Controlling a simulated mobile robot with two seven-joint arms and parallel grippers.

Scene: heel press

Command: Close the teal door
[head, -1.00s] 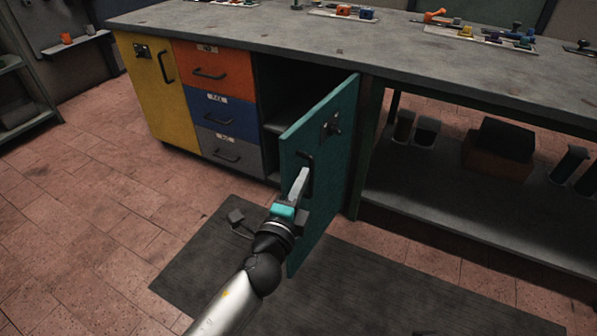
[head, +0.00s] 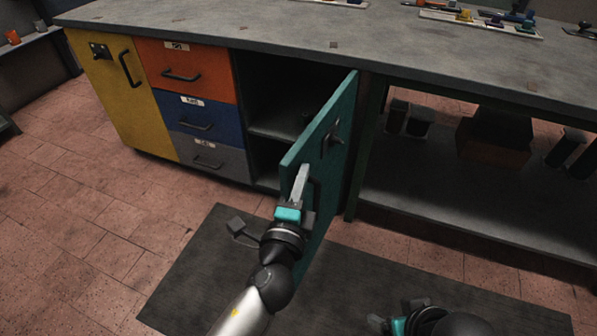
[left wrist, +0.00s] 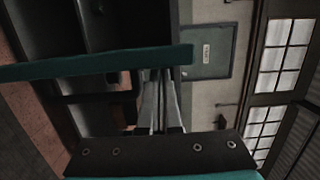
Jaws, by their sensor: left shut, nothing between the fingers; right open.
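The teal door (head: 328,170) stands wide open, swung out from the workbench cabinet, with its handle side toward me. It also shows edge-on in the left wrist view (left wrist: 90,65). Whether the fingers touch the door I cannot tell. In the left wrist view the fingers (left wrist: 158,105) are together beside the door. My right gripper (head: 388,322) is low at the bottom edge, open and apart from the door.
The open compartment (head: 275,95) shows a shelf inside. Orange, blue and grey drawers (head: 195,125) and a yellow door (head: 118,95) are shut at its left. An open lower shelf (head: 440,180) with bins lies right. A dark mat (head: 200,275) covers the floor.

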